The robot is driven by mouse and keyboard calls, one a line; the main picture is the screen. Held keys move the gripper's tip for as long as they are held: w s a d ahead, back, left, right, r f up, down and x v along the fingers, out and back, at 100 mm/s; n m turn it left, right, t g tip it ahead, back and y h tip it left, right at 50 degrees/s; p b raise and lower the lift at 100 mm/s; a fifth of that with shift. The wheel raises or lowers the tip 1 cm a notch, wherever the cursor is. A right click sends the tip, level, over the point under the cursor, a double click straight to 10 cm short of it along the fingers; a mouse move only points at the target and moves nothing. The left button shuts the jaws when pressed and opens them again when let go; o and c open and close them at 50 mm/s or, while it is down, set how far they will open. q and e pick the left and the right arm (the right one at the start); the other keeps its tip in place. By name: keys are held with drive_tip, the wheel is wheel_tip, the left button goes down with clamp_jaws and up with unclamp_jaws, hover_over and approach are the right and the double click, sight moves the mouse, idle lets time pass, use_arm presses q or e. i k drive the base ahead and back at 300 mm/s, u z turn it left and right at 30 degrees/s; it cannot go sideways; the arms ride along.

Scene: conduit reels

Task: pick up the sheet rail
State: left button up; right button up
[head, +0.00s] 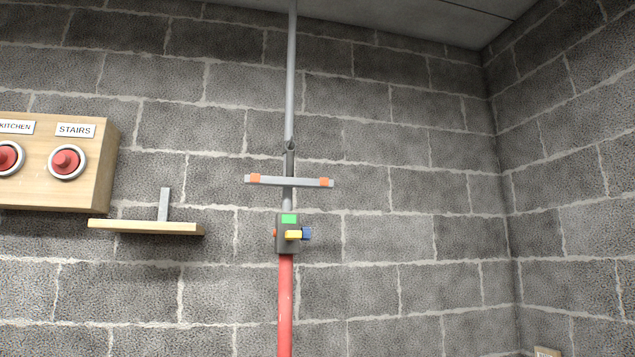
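A light grey horizontal bar with an orange band near each end, which looks like the sheet rail (268,180), is in the middle of the head view. It tilts very slightly down to the right. It crosses in front of a vertical grey pipe (291,80) on the block wall. I cannot tell what holds it there. Neither of my grippers is in view, and nothing is seen touching the bar.
Below the bar is a dark box (282,244) with green, yellow and blue parts, above a red pipe (285,310). At left are a wooden box (60,190) with red buttons and a small wooden shelf (145,228) with a grey upright piece (165,203). The wall right of the bar is bare.

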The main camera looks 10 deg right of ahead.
sight(253, 180)
drive_tip(key=z, duration=0.45)
drive_tip(key=i, duration=1.35)
drive_tip(key=u, duration=0.65)
